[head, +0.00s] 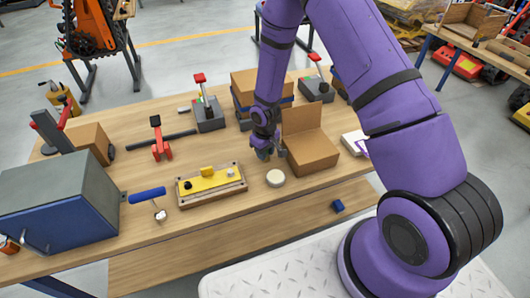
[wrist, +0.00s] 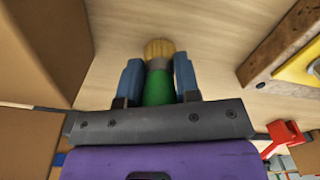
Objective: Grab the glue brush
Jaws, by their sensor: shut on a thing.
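The glue brush (wrist: 158,92) has a green handle, a pale metal collar and tan bristles. In the wrist view it sits between the two blue fingers of my gripper (wrist: 158,76), which are shut on it. The bristles point away from the wrist, over the wooden tabletop. In the head view my gripper (head: 264,153) is low over the table, just left of the open cardboard box. The brush cannot be made out there, and I cannot tell if it touches the table.
The open cardboard box (head: 312,154) is close at the gripper's right. A round cream disc (head: 276,178) lies in front. A yellow-plated wooden board (head: 200,192) lies to the left, with a blue-handled tool (head: 148,195) and a blue-grey toolbox (head: 60,222) farther left.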

